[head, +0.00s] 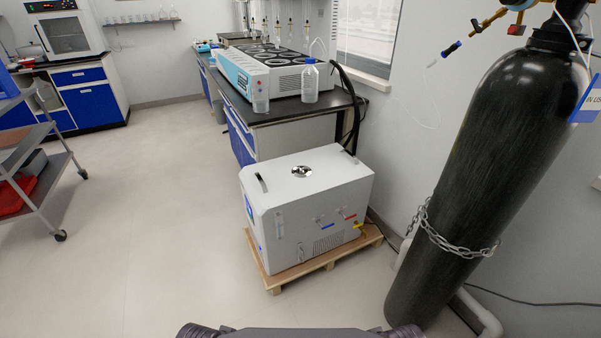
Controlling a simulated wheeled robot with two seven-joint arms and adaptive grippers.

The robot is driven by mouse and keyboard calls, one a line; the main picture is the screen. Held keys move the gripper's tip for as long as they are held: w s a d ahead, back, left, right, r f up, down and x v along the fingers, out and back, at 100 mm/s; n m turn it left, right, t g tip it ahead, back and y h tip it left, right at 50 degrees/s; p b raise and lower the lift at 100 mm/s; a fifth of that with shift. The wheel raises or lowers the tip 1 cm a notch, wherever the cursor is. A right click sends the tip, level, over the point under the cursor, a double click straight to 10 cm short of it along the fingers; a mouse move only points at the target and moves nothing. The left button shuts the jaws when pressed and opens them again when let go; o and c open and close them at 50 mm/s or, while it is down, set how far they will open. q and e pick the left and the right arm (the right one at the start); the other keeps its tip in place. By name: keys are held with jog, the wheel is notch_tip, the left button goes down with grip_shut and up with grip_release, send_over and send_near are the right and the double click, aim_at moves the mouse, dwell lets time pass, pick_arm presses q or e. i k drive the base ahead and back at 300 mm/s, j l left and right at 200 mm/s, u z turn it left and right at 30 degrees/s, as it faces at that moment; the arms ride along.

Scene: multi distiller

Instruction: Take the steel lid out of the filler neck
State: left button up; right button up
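A white box-shaped unit (310,205) stands on a low wooden pallet (325,262) on the floor, ahead and a little right of the middle. The small round steel lid (302,171) sits in the middle of its top face, where the filler neck is. The neck itself is hidden under the lid. Neither of my grippers shows in the head view; only dark parts of my own body show at the bottom edge.
A tall black gas cylinder (485,165) with a chain (445,238) stands right of the unit. Behind is a bench (300,108) with a distiller (270,72) and a clear bottle (310,82). A cart (40,165) stands at far left. The floor (160,220) left of the unit is clear.

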aim_at(298, 171)
jog(key=i+j+z, duration=0.1)
jog(key=j, duration=0.25)
jog(key=i+j+z, duration=0.1)
jog(key=i+j, duration=0.15)
jog(key=i+j+z, duration=0.1)
jog(key=j, duration=0.35)
jog(key=i+j+z, duration=0.1)
jog(key=j, duration=0.25)
jog(key=i+j+z, duration=0.1)
jog(key=i+j, duration=0.15)
jog(key=j, duration=0.15)
jog(key=i+j+z, duration=0.1)
jog(key=j, duration=0.3)
